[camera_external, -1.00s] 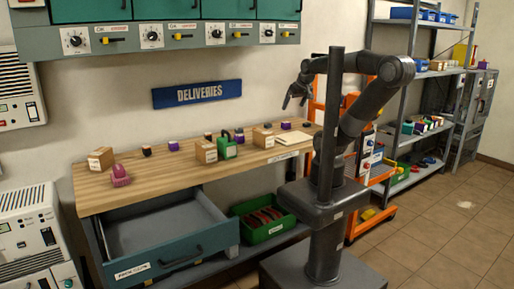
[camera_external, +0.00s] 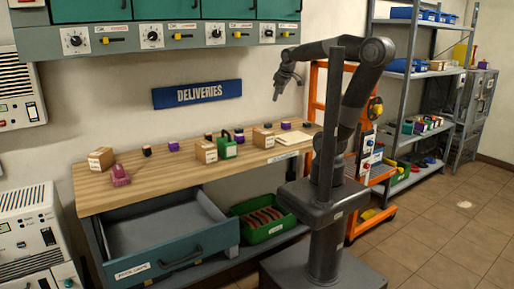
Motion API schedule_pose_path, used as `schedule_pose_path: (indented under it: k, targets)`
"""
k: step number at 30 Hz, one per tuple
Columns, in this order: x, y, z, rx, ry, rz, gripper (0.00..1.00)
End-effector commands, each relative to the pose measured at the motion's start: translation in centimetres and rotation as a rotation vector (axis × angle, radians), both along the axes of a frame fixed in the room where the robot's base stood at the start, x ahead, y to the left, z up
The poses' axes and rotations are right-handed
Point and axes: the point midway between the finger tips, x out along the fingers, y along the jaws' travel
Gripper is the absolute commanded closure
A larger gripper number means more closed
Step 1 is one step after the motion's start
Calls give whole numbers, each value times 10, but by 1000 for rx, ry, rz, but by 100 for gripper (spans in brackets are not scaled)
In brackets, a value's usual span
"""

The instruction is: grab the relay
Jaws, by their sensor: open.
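I cannot tell for sure which thing is the relay. Small black and purple pieces stand along the wooden bench (camera_external: 165,178), such as a black one (camera_external: 147,150), a purple one (camera_external: 173,145) and another purple one (camera_external: 286,125) at the right. A green item with a handle (camera_external: 227,149) and a pink item (camera_external: 121,176) also stand there. My gripper (camera_external: 277,96) hangs in the air above the bench's right part, pointing down. It is open, with nothing seen in it, and well clear of everything on the bench.
Cardboard boxes (camera_external: 206,152) and a pale flat pad (camera_external: 294,140) take up room on the bench. An open teal drawer (camera_external: 160,262) juts out below, beside a green bin (camera_external: 262,233). An orange rack (camera_external: 316,100) stands behind my arm.

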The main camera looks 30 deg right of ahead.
Motion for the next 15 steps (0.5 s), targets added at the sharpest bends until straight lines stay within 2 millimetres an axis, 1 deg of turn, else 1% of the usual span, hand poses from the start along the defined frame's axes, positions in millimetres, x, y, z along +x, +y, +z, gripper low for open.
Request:
schedule_pose_path:
  k: [1, 4, 8, 12, 14, 15]
  targets:
    - [18, 11, 4, -52, 12, 92, 40]
    - [51, 32, 11, -156, 25, 279, 40]
    - [92, 64, 15, -289, 42, 519, 40]
    - [135, 106, 14, -428, 56, 780, 40]
    - [152, 126, 11, -485, 61, 890, 40]
    - [163, 140, 9, -522, 63, 962, 40]
